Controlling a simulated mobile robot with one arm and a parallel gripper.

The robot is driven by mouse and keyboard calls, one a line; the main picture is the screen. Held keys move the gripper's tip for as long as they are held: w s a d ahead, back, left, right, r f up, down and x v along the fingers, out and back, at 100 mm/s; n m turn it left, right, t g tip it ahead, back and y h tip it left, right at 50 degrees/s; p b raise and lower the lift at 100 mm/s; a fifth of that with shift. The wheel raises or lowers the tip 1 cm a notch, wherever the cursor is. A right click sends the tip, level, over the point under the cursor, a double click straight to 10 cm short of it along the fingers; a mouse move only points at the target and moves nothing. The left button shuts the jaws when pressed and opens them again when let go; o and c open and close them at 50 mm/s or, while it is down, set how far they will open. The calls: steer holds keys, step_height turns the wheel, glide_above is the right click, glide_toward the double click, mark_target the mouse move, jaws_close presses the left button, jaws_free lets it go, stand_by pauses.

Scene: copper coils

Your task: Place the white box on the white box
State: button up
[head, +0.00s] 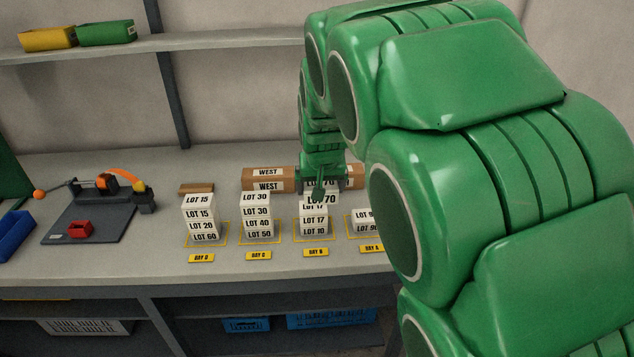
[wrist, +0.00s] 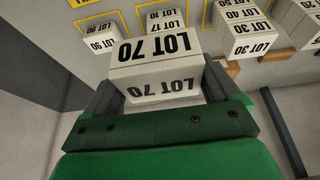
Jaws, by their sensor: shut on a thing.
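My gripper (head: 322,180) is shut on a white box marked LOT 70 (head: 323,200), which also shows between the fingers in the wrist view (wrist: 155,72). In the head view the held box overlaps the upper part of a stack of white boxes marked LOT 17 and LOT 10 (head: 314,225). I cannot tell whether it touches that stack. Other white box stacks stand on the bench: LOT 15, 20 and 60 (head: 203,222) on the left, LOT 30, 40 and 50 (head: 259,218) beside it, and LOT 90 (head: 364,223) on the right, partly hidden by my arm.
Brown boxes marked WEST (head: 268,180) stand behind the stacks. Yellow outlines and bay labels (head: 258,255) mark the bench (head: 180,275).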

steer(key=s, duration=0.1)
steer(key=s+r, duration=0.1)
steer(key=s, duration=0.1)
steer(key=s+d+r, duration=0.1)
steer(key=shift+s, duration=0.2)
steer(key=d+f, duration=0.4)
steer(key=d, duration=0.9)
glide_toward(366, 211)
steer(key=shift+w+f, duration=1.1)
steer(key=shift+w, duration=0.05)
steer(key=shift+f, duration=1.45)
steer(key=shift+f, duration=0.1)
steer(key=o, duration=1)
